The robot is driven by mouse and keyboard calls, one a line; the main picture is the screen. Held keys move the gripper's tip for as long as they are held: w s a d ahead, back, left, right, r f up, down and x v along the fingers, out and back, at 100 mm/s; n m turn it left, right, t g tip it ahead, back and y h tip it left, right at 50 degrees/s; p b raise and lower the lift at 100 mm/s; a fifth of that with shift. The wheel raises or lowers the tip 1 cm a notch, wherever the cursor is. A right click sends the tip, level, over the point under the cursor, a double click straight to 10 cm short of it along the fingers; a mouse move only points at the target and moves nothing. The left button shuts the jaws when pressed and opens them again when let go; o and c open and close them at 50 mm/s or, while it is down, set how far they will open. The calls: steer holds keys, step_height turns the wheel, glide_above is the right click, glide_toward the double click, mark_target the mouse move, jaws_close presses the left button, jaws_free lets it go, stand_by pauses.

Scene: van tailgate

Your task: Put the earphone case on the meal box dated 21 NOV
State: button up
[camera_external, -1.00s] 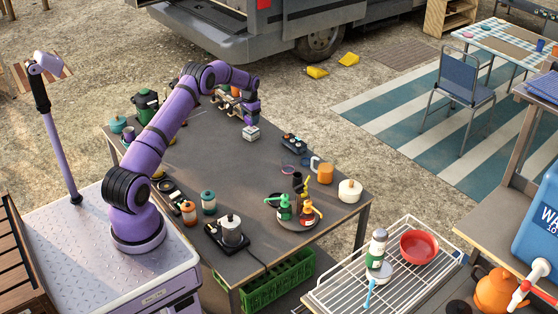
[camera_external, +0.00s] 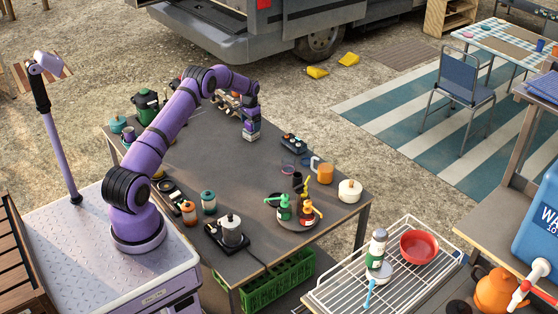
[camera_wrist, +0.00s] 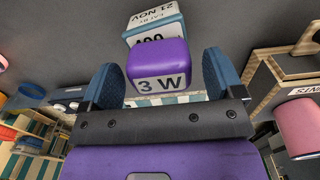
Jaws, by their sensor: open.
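A small purple block marked "3 W" (camera_wrist: 158,62), which I take to be the earphone case, sits between my gripper's fingers (camera_wrist: 160,80) in the wrist view. The fingers are open, with a narrow gap on each side of it. Directly beyond it is the meal box (camera_wrist: 142,28), teal and white, with "21 NOV" and "400" on its label. The case overlaps the box and appears to rest on it; the contact is hidden. In the external view my gripper (camera_external: 251,122) is low over the meal box (camera_external: 251,136) on the table's far side.
In the wrist view a wooden-edged box (camera_wrist: 262,82) and a pink cylinder (camera_wrist: 297,128) stand close on the right. In the external view a dark tray of small items (camera_external: 293,142) lies right of my gripper. The table's middle (camera_external: 235,165) is clear.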

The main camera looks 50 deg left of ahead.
step_height(320, 180, up, 12)
stand_by(0.5)
steer(key=shift+r, duration=0.1)
steer(key=s+d+r+t, duration=0.1)
steer(key=s+d+r, duration=0.2)
steer(key=d+r, duration=0.45)
steer(key=s+d+r, duration=0.2)
steer(key=d+r, duration=0.2)
steer(key=r, duration=0.6)
steer(key=s+d+r+t, duration=0.2)
steer(key=s+d+r, duration=1)
steer(key=s+r, duration=0.15)
steer(key=s+d+r, duration=0.1)
steer(key=s+d, duration=0.2)
steer(key=s, duration=0.3)
steer(key=s+d+r+t, duration=0.1)
steer(key=s+d, duration=0.2)
steer(key=s, duration=0.3)
steer(key=s+d+r, duration=0.1)
steer(key=s+d, duration=0.2)
steer(key=s, duration=0.4)
steer(key=s+d+f, duration=0.1)
steer(key=s+f, duration=0.1)
steer(key=s, duration=0.5)
steer(key=s+d+f+t, duration=0.1)
steer(key=s+d+f, duration=0.1)
steer(key=s, duration=0.5)
steer(key=shift+s+d+f, duration=0.2)
steer(key=shift+s+f, duration=0.05)
steer(key=shift+f, duration=0.45)
